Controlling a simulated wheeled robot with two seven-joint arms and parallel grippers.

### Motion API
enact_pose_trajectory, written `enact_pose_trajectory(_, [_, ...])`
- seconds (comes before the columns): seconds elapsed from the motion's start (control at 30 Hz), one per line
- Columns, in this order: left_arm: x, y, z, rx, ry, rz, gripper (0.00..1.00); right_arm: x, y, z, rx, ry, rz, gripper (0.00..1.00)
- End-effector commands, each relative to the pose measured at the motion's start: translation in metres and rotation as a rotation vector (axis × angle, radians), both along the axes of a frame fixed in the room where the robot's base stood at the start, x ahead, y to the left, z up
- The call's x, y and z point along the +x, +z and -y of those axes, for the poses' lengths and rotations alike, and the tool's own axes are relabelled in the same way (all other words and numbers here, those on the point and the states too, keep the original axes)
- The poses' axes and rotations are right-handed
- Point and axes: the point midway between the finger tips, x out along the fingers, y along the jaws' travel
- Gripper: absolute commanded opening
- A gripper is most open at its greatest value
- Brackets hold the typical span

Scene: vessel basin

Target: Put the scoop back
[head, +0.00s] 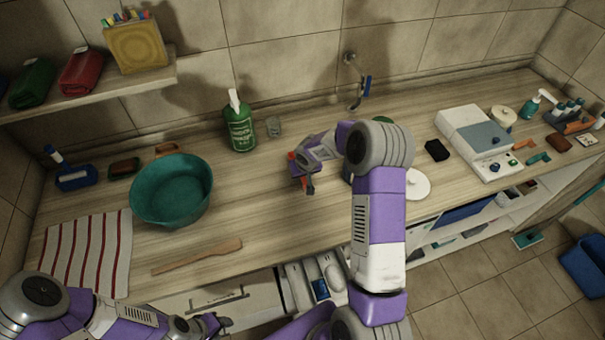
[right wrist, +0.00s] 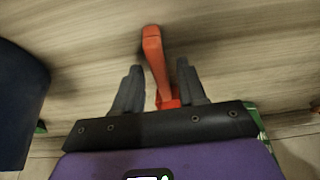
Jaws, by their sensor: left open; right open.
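An orange-red handle-like piece (right wrist: 154,58) lies between the fingers of my right gripper (right wrist: 159,66) in the right wrist view. I cannot tell for certain whether it is the scoop, as its lower end is hidden by the gripper. The fingers stand apart, with gaps on both sides of it. In the head view my right gripper (head: 305,181) is low over the middle of the counter, with orange-red showing beside it. My left gripper (head: 196,326) is open at the bottom edge, in front of the counter, apart from any object.
A teal basin (head: 171,191), wooden spatula (head: 198,257) and striped cloth (head: 88,255) are at the left. A green bottle (head: 239,125) stands behind. A white lid (head: 418,184) lies right of my right arm. A dark blue container (right wrist: 18,105) stands close to my right gripper.

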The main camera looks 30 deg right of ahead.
Motion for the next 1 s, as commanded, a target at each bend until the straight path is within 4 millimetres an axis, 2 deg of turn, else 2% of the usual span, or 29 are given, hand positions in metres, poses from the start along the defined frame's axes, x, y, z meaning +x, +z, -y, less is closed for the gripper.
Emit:
enact_pose_trajectory(0.17, [0.000, 0.005, 0.000, 0.000, 0.000, 0.000, 0.47, 0.000, 0.004, 0.000, 0.000, 0.000, 0.000, 0.41])
enact_pose_trajectory(0.27, [0.000, 0.005, 0.000, 0.000, 0.000, 0.000, 0.47, -0.003, 0.016, 0.000, -0.001, -0.001, 0.004, 0.41])
enact_pose_trajectory(0.7, [0.000, 0.007, 0.000, 0.000, 0.000, 0.000, 0.47, -0.033, 0.100, -0.008, -0.001, 0.000, 0.004, 0.41])
enact_pose_trajectory(0.83, [0.000, 0.008, 0.000, 0.000, 0.000, 0.000, 0.47, -0.039, 0.112, -0.009, 0.000, -0.001, 0.001, 0.41])
enact_pose_trajectory(1.0, [0.000, 0.008, 0.000, 0.000, 0.000, 0.000, 0.47, -0.041, 0.116, -0.010, 0.000, 0.001, 0.000, 0.41])
